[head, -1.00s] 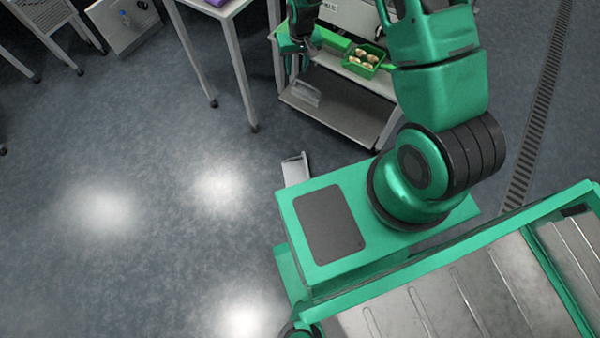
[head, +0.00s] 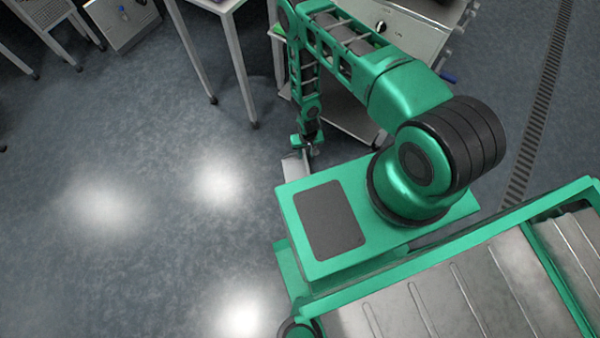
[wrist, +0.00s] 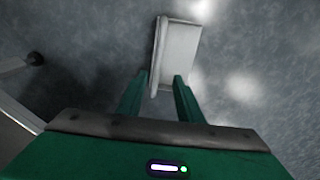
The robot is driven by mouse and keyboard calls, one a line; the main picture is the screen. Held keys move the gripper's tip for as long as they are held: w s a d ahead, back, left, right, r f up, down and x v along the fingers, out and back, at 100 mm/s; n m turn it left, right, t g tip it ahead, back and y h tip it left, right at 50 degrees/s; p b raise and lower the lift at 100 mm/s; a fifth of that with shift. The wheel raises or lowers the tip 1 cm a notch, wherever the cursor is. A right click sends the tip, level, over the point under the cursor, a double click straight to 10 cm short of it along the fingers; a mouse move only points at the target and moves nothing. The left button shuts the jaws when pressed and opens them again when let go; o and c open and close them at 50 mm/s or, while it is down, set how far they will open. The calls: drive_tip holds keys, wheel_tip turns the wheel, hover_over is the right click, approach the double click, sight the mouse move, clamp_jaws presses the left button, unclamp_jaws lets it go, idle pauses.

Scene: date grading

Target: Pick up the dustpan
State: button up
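The dustpan is a pale grey, flat, wedge-like piece on the floor. In the head view the dustpan (head: 292,168) shows just beyond my base, partly hidden by my gripper (head: 306,150), which points down over it. In the wrist view the dustpan (wrist: 180,52) lies ahead of my gripper (wrist: 160,76). The two green fingers are apart with nothing held. The dustpan's near end and its raised left edge appear between the fingertips. I cannot tell whether the fingers are at its height or still above it.
A white table (head: 222,8) with thin legs stands at the back left of my arm. A shelf unit (head: 350,120) stands behind the arm, its lower board near the gripper. The floor (head: 120,240) at left is clear.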

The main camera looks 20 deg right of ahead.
hover_over(307, 163)
drive_tip(key=f, duration=0.5)
drive_tip(key=shift+s+a+f, duration=0.15)
drive_tip(key=shift+s+a, duration=0.05)
drive_tip(key=shift+a, duration=0.05)
drive_tip(key=shift+w+d+f, duration=0.1)
drive_tip(key=shift+w+f, duration=0.05)
drive_tip(key=shift+f, duration=1.45)
drive_tip(key=shift+w+d+f, duration=0.1)
drive_tip(key=shift+w+f, duration=0.05)
drive_tip(key=shift+f, duration=1.4)
clamp_jaws()
